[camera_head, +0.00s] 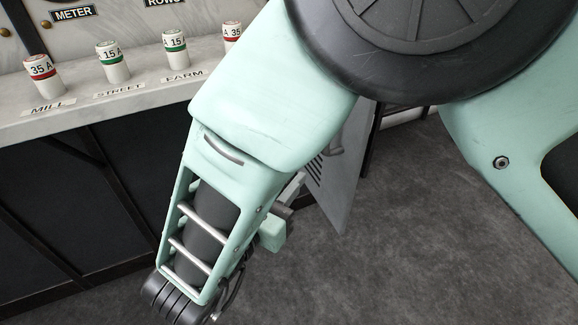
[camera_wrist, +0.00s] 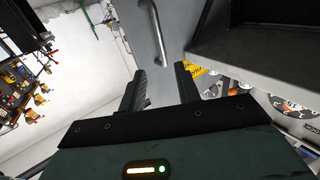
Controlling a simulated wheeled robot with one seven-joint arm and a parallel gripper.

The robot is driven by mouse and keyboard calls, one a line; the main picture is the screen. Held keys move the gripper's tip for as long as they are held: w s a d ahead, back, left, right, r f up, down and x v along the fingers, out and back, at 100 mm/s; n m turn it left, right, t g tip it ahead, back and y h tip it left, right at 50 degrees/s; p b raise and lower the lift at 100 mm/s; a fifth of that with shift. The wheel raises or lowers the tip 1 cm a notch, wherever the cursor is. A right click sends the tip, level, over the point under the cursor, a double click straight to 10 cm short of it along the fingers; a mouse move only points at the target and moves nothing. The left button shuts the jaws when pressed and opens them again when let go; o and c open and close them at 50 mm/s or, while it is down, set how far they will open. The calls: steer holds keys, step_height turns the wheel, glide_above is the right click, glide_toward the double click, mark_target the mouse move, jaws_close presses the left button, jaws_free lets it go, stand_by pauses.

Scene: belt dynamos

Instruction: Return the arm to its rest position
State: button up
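My mint-green arm (camera_head: 240,150) fills the middle of the head view and hangs bent downward in front of the bench. My gripper (camera_wrist: 160,82) shows in the wrist view with its two dark fingers apart and nothing held between them. Beyond the fingers is a grey panel with a metal handle (camera_wrist: 160,45); the fingers seem apart from it, but the distance is hard to judge. My gripper's fingers cannot be made out in the head view.
A pale shelf (camera_head: 75,125) carries fuses: a red-banded one (camera_head: 43,75) at MILL, green-banded ones at STREET (camera_head: 112,62) and FARM (camera_head: 175,50), and another red-banded one (camera_head: 232,38). A grey slotted panel (camera_head: 342,185) stands behind my arm. Grey floor (camera_head: 430,250) is clear at right.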

stand_by(0.4)
steer(key=w+a+r+n+g+y, duration=0.35)
steer(key=w+a+y, duration=0.2)
steer(key=y, duration=0.65)
steer(key=s+d+n+g+h+p, duration=0.1)
steer(key=s+d+n+g+h, duration=0.1)
steer(key=s+d+n+g, duration=0.6)
steer(key=s+d+n+g+h+p, duration=0.15)
steer(key=s+d+g, duration=0.25)
steer(key=s+d, duration=0.9)
step_height(320, 180, up, 22)
steer(key=w+d+p, duration=0.2)
steer(key=p, duration=1.8)
steer(key=shift+w+f+p, duration=0.2)
steer(key=shift+w+p, duration=0.15)
steer(key=shift+p, duration=0.05)
